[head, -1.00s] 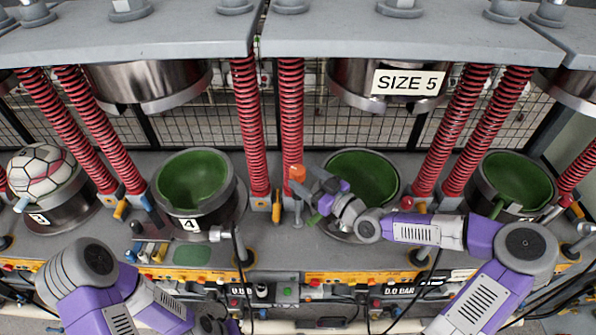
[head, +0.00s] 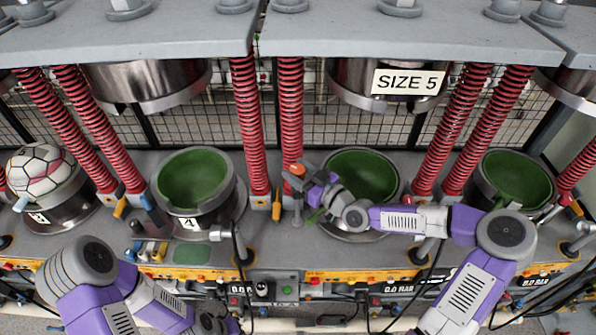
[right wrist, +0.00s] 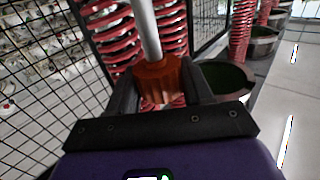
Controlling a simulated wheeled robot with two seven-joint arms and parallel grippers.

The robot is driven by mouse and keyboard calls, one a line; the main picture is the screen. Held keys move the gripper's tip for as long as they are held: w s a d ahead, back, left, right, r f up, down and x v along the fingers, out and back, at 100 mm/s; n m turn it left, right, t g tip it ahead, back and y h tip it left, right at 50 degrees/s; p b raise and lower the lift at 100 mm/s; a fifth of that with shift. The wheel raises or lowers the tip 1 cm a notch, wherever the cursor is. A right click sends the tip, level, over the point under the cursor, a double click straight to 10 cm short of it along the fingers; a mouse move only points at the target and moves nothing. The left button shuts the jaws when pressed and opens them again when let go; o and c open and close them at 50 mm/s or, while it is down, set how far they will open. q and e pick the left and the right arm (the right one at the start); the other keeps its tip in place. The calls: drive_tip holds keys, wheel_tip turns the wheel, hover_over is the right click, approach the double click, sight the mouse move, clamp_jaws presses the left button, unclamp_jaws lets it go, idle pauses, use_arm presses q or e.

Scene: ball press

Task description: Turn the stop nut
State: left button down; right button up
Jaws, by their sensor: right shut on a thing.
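The orange stop nut (head: 297,169) sits on a thin upright rod between the two middle red spring columns and the green-lined bowl. In the right wrist view the ribbed orange nut (right wrist: 158,82) is around the grey rod (right wrist: 146,30). My right gripper (head: 304,178) is shut on the nut, with a dark finger on each side of it in the right wrist view (right wrist: 155,90). My left arm shows at the lower left of the head view; its gripper cannot be made out.
A green-lined bowl (head: 362,178) stands just right of the nut, under the SIZE 5 press head (head: 375,100). Red spring columns (head: 290,120) rise close behind the nut. A wire mesh fence (head: 345,128) stands behind. Bowl 4 (head: 240,190) is to the left.

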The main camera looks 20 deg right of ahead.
drive_tip(key=shift+a+m+t+h+b, duration=0.15)
drive_tip(key=shift+m+t+h+b, duration=0.5)
drive_tip(key=shift+h+b, duration=0.45)
drive_tip(key=m+h+b, duration=0.2)
drive_tip(key=h+b, duration=0.2)
drive_tip(key=m+t+h+b, duration=0.1)
drive_tip(key=m+h+b, duration=0.2)
drive_tip(key=h+b, duration=0.1)
drive_tip(key=shift+a+m+t, duration=0.1)
drive_tip(key=shift+m+t, duration=0.15)
drive_tip(key=m+h+b, duration=0.2)
drive_tip(key=h, duration=0.1)
drive_tip(key=shift+g, duration=0.4)
drive_tip(key=shift+r+m+g+h+b, duration=0.15)
drive_tip(key=shift+m+g+h+b, duration=0.55)
drive_tip(key=shift+m+h, duration=1.15)
drive_tip(key=shift+n+h, duration=0.25)
drive_tip(key=shift+h, duration=0.3)
drive_tip(key=o, duration=1)
drive_tip(key=shift+c, duration=0.2)
drive_tip(key=shift+s, duration=0.1)
